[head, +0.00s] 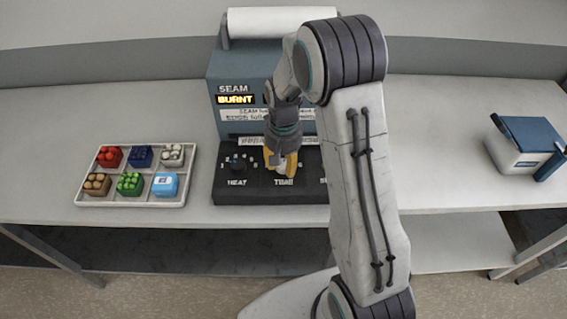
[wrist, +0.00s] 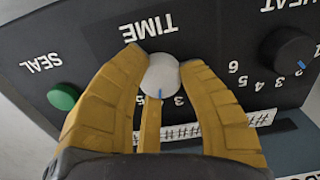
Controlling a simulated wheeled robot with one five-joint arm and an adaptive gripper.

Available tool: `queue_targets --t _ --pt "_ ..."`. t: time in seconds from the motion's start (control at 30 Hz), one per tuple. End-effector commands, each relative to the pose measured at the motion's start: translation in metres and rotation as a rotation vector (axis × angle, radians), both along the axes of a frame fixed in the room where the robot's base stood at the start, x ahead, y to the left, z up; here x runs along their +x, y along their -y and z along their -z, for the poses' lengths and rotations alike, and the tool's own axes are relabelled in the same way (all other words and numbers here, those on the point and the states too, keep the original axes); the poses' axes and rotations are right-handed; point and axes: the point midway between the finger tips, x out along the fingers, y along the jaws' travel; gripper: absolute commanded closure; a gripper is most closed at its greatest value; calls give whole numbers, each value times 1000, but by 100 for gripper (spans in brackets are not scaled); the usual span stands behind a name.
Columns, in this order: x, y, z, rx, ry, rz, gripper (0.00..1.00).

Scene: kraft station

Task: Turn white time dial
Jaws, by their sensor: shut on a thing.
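The white time dial (wrist: 161,76) is on the black front panel (wrist: 95,55) of the seam machine, beside the word TIME, which appears upside down in the wrist view. A short blue mark shows on the dial's edge toward the numbers. My gripper (wrist: 160,85) has its yellow fingers shut around the dial, and they cover most of its number scale; a 3 shows between them. In the head view my gripper (head: 281,165) reaches down onto the panel above the TIME label, and the dial is mostly hidden there. The machine's display (head: 235,99) reads BURNT.
A black heat dial (wrist: 287,50) with a blue mark and a green SEAL button (wrist: 63,96) flank the time dial. A tray (head: 80,199) of several small coloured items stands left of the machine. A blue and white box (head: 520,150) stands far right.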

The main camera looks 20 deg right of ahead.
Motion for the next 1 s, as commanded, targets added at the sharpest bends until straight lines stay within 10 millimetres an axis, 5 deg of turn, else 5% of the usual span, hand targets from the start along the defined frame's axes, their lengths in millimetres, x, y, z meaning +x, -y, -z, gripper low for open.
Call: queue_targets --t 1.0 --pt "-2 0 3 1 -7 -490 96"
